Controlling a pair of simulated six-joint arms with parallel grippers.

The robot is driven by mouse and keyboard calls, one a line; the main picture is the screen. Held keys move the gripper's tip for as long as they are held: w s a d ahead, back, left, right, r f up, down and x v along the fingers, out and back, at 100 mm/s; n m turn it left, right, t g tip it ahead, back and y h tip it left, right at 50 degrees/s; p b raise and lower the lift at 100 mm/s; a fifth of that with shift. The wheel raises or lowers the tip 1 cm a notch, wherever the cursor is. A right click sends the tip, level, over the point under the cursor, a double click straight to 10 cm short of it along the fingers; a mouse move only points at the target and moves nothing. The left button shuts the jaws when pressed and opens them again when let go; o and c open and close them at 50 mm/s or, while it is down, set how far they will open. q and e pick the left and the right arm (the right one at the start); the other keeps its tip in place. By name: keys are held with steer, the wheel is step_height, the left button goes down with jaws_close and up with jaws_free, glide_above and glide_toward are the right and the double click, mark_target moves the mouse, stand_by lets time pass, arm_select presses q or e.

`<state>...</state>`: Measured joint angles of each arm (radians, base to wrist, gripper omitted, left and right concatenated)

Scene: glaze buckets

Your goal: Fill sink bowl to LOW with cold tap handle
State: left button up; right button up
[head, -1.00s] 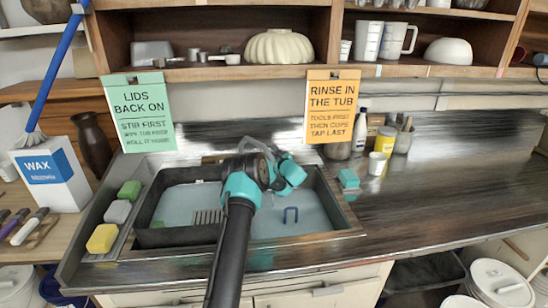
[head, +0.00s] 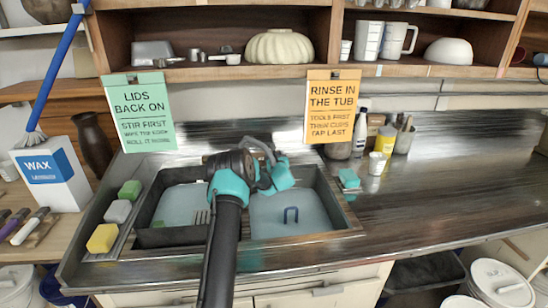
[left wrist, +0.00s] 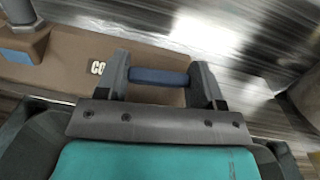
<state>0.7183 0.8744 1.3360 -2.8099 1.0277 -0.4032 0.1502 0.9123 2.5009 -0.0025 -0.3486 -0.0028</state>
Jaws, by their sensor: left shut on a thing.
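In the left wrist view, my left gripper (left wrist: 160,82) is shut on the blue cold tap handle (left wrist: 158,76), a short bar between its two fingers. The brown tap base (left wrist: 70,62) beside it carries a partly hidden label starting "CO". In the head view, my left arm reaches over the sink, and its teal wrist hides the handle and much of the tap. The sink bowl (head: 325,205) has a pale blue-grey surface inside on both sides of my arm. I cannot make out a LOW mark. My right gripper is out of view.
Sponges (head: 103,238) line the sink's left edge, and a teal block (head: 349,179) sits at its right. The counter (head: 450,195) further right is clear. Two signs hang above.

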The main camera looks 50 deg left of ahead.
arm_select(q)
steer(key=o, duration=0.9)
steer(key=v, duration=1.7)
steer(key=shift+d+r, duration=0.2)
